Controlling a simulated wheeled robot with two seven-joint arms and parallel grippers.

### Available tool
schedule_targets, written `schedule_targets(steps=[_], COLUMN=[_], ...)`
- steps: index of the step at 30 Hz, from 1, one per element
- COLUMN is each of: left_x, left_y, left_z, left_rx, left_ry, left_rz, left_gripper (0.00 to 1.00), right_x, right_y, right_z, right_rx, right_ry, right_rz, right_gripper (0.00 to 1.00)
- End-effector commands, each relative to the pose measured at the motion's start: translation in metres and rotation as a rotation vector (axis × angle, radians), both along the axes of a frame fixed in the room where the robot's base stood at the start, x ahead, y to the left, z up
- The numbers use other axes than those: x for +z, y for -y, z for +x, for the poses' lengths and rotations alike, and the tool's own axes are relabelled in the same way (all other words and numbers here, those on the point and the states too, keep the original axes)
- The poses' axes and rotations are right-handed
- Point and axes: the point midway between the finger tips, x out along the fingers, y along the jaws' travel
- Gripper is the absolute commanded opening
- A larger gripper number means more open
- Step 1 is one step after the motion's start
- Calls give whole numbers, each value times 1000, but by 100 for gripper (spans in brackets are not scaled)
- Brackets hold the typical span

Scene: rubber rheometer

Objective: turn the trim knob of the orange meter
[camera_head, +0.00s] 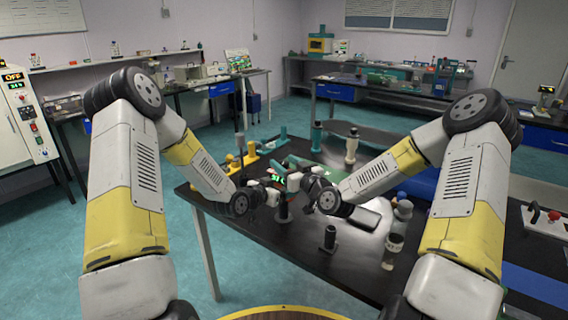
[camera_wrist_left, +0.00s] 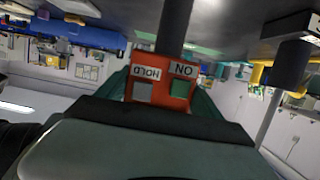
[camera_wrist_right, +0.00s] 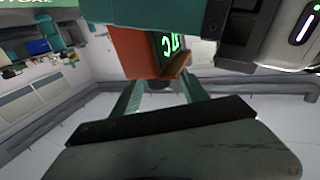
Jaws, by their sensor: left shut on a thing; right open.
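The orange meter (camera_wrist_left: 160,80) is between the teal fingers of my left gripper (camera_wrist_left: 160,92), which is shut on it. Its face in the left wrist view carries upside-down HOLD and ON labels, with a grey square and a green square. In the right wrist view the meter (camera_wrist_right: 130,52) shows an orange side and a lit green display. My right gripper (camera_wrist_right: 160,88) is open, with its fingertips close to the meter; contact is unclear. In the head view the meter (camera_head: 278,178) is small between both wrists. I cannot make out the trim knob.
The black table (camera_head: 270,233) carries a dark cylinder (camera_head: 329,238) and a clear jar (camera_head: 393,250) in front of the grippers. Yellow pieces (camera_head: 250,152) and a white-topped post (camera_head: 351,145) stand behind. The table's front left is clear.

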Motion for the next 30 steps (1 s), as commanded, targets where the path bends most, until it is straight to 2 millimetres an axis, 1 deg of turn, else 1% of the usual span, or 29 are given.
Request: schedule_targets(steps=[4,11,12,14,15,19,20,26,30], left_x=[0,0,0,0,0,0,0,0,0], left_y=[0,0,0,0,0,0,0,0,0], left_z=[0,0,0,0,0,0,0,0,0], left_rx=[0,0,0,0,0,0,0,0,0], left_ry=[0,0,0,0,0,0,0,0,0], left_rz=[0,0,0,0,0,0,0,0,0], left_gripper=[27,27,27,27,27,27,27,27,27], right_x=[0,0,0,0,0,0,0,0,1], right_y=[-4,-4,-4,-4,-4,-4,-4,-3,-4], right_z=[6,6,6,6,6,6,6,7,7], right_rx=[-1,-1,-1,-1,-1,-1,-1,6,41], right_ry=[1,0,0,0,0,0,0,0,4], right_rz=[1,0,0,0,0,0,0,1,5], right_gripper=[52,52,48,36,28,3,0,0,0])
